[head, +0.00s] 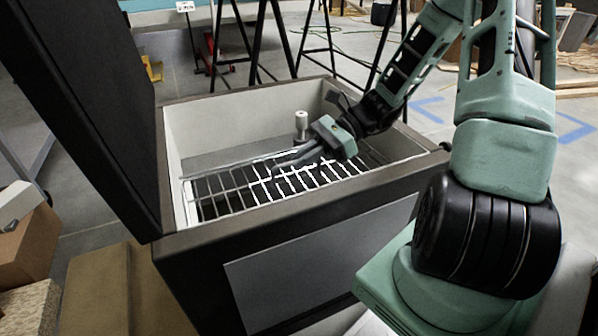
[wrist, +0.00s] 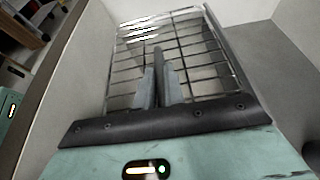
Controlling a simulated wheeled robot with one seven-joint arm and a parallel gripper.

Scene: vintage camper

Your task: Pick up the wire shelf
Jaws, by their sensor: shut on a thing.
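The wire shelf (head: 235,196) is a metal grid inside an open dark box with pale inner walls. It also shows in the wrist view (wrist: 195,50), spreading out beyond my fingers. My gripper (head: 283,163) reaches down into the box from the right, over the middle of the shelf. In the wrist view my gripper's fingers (wrist: 158,80) are close together on the grid, shut on a part of the shelf. The exact wire between the fingertips is too small to make out.
The box's rim (head: 300,207) surrounds the shelf closely. Its raised dark lid (head: 85,100) stands at the left. A pale cylindrical knob (head: 301,122) stands inside near the back wall. Cardboard boxes (head: 28,245) lie at the lower left. Black stand legs (head: 255,45) are behind the box.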

